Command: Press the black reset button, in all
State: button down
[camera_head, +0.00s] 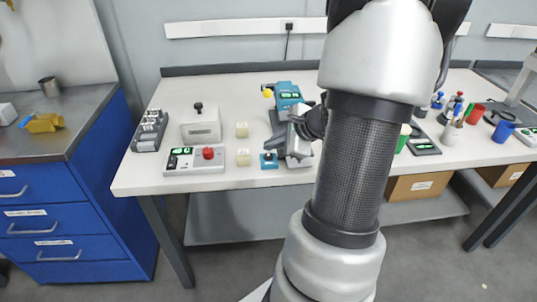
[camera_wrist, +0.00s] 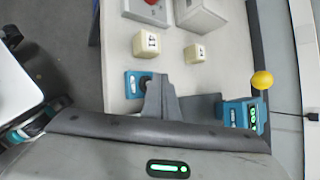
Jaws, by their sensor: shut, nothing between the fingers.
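A small blue box (camera_head: 269,165) with a black button (camera_head: 268,156) on top stands near the front edge of the white table. In the wrist view the blue box (camera_wrist: 131,86) and its black button (camera_wrist: 145,80) show just beside the fingertips, partly covered by them. My gripper (camera_head: 271,146) is shut and empty, with its tips close above the blue box. It also shows in the wrist view (camera_wrist: 160,82). I cannot tell whether the tips touch the button.
A grey box with a red button (camera_head: 208,153) and two cream blocks (camera_head: 243,157) (camera_head: 242,129) stand to the left. Cups, bottles and other items crowd the right side. The front edge between is clear.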

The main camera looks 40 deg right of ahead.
notch_tip(320, 180, up, 5)
jog(key=p, duration=0.3)
dwell(0.8)
